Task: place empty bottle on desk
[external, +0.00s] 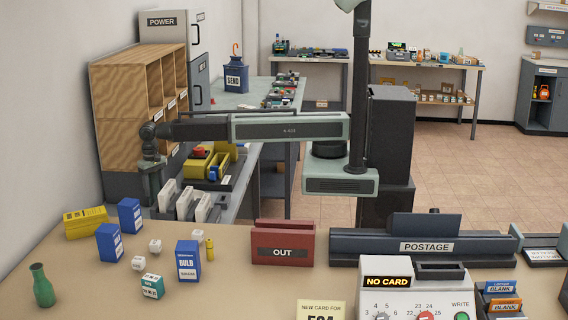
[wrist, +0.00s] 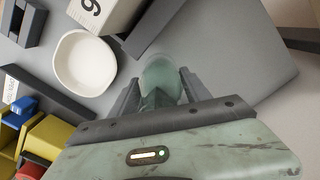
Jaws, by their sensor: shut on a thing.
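My gripper (wrist: 160,88) is shut on a pale, see-through greenish thing, which looks like the empty bottle (wrist: 161,72). Only its rounded part shows between the two grey fingers in the wrist view. In the external view my gripper (external: 154,200) points down at the left, in front of the wooden shelves, and I cannot make out the bottle there. A second, solid green bottle (external: 43,286) stands upright on the tan front desk (external: 90,268), at its left end. I cannot tell whether the held bottle touches the grey surface below it.
A round white dish (wrist: 85,63) and a white block marked 6 (wrist: 98,14) are close left of my fingers. Yellow bins (wrist: 52,138) are lower left. Upright white blocks (external: 185,203) stand beside my gripper. Blue boxes (external: 110,243) and white dice crowd the front desk's left part.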

